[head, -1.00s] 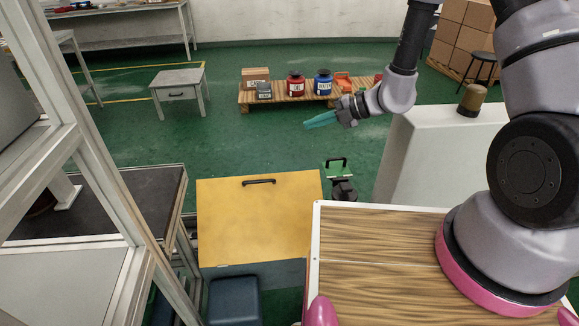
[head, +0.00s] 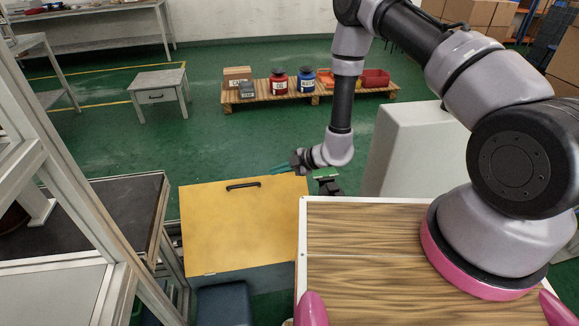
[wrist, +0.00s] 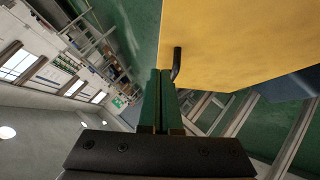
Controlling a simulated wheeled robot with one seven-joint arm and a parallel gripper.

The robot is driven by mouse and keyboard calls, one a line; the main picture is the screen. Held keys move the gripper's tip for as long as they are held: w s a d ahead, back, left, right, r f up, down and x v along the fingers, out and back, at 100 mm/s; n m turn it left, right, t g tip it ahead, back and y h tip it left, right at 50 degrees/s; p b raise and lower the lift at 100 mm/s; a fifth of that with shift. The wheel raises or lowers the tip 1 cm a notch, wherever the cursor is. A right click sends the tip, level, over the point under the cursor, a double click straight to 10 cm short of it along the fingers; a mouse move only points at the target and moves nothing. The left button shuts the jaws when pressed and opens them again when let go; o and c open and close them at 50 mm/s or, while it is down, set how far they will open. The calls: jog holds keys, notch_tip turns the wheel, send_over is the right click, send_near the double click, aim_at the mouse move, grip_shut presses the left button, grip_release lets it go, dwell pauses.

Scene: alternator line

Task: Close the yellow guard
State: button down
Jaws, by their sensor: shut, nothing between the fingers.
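The yellow guard (head: 245,225) is a flat panel, seen from above in the head view, with a black handle (head: 243,185) near its far edge. It slopes, and I cannot tell its exact angle. In the wrist view the guard (wrist: 245,45) fills the upper right, and its handle (wrist: 177,64) is just right of the fingertips. My gripper (head: 275,170) has green fingers, shut and empty. It is beyond the guard's far right corner in the head view. In the wrist view the gripper (wrist: 160,75) points toward the handle's side; I cannot tell whether it touches.
A dark-topped workbench (head: 80,220) and a pale frame stand at the left. A dark blue box-like seat (head: 223,303) is below the guard. A pale grey cabinet (head: 415,150) stands right of my gripper. A pallet (head: 300,99) with cans lies further back. Green floor between is clear.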

aim_at(274, 182)
jog(key=f, duration=0.1)
jog(key=w+a+f, duration=0.1)
jog(key=w+f, duration=0.1)
jog(key=shift+w+a+f, duration=0.2)
jog(key=shift+a+f, duration=0.1)
jog(key=shift+w+f, duration=0.2)
jog(key=w+f, duration=0.1)
jog(key=f, duration=0.1)
jog(key=w+f, duration=0.1)
jog(key=shift+w+a+f, duration=0.15)
jog(key=shift+w+a, duration=0.15)
